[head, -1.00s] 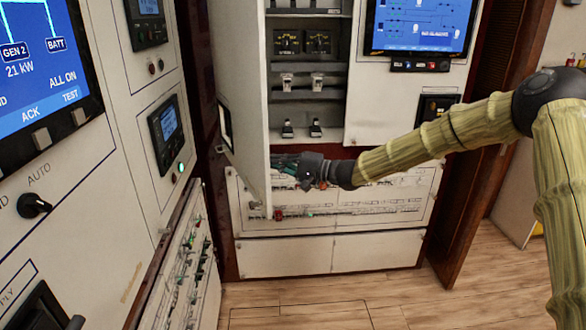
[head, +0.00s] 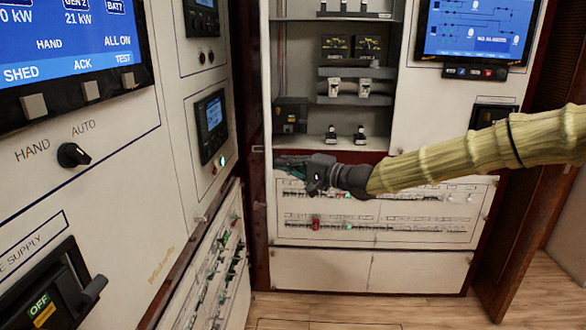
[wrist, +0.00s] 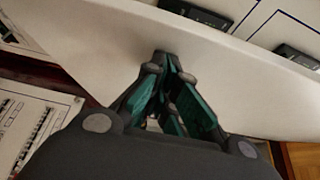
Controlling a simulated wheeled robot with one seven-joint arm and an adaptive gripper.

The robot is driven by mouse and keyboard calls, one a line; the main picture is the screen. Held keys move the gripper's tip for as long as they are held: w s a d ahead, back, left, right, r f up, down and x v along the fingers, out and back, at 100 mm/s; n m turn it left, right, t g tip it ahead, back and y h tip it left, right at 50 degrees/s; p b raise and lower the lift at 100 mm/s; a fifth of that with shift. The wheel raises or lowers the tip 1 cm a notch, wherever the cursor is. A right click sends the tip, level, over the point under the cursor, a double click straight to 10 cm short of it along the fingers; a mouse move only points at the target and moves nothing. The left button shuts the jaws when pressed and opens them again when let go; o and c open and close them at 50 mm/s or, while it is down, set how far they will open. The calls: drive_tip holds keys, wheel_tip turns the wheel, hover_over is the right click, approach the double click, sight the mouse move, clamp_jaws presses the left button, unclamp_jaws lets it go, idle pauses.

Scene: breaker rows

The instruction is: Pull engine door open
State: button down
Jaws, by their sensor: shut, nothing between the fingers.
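The engine cabinet (head: 267,215) stands open in the head view, with its inside in plain sight. Its white door is hard to make out there, perhaps nearly edge-on by the left side of the opening. In the wrist view a broad white panel (wrist: 90,45), which looks like the door, runs across in front of the fingers. My gripper (head: 284,165) is level with the lower left of the opening. In the wrist view my gripper (wrist: 163,75) is shut and empty, its tips at or close to the panel; contact cannot be told.
A left console with a selector knob (head: 74,155) and a breaker handle (head: 60,292) stands close by. A small display (head: 211,125) sits on its side panel. Breaker rows (head: 375,210) lie below the opening. Wooden floor (head: 380,310) is free in front.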

drive_tip(key=shift+d, duration=0.1)
idle(0.3)
drive_tip(key=w+b+v, duration=0.1)
drive_tip(key=b+v, duration=0.2)
drive_tip(key=v, duration=1)
drive_tip(key=s+f+g+h+p, duration=0.1)
drive_tip(key=s+f+g+h, duration=0.15)
drive_tip(key=s+f, duration=0.7)
drive_tip(key=s+f+g+h+p, duration=0.1)
drive_tip(key=s+f+g+h, duration=0.15)
drive_tip(key=f, duration=1.35)
drive_tip(key=s+f+g+h+p, duration=0.1)
drive_tip(key=s+f+g+h, duration=0.15)
drive_tip(key=s+f, duration=0.7)
drive_tip(key=s+d+f+n+h+p, duration=0.1)
drive_tip(key=s+d+f+h, duration=0.1)
drive_tip(key=s+d+f, duration=0.3)
drive_tip(key=s+f+h, duration=0.2)
drive_tip(key=f, duration=0.5)
drive_tip(key=s+d+f+n+h+p, duration=0.1)
drive_tip(key=s+d+f+n+h, duration=0.1)
drive_tip(key=s+d, duration=0.4)
drive_tip(key=s+d+f+n+h+p, duration=0.1)
drive_tip(key=s+d+f, duration=0.3)
drive_tip(key=s, duration=1.2)
drive_tip(key=d+h+p, duration=0.1)
drive_tip(key=d, duration=0.2)
drive_tip(key=shift+d+f+n+g, duration=0.15)
drive_tip(key=shift+n+g, duration=0.2)
drive_tip(key=shift+n, duration=0.05)
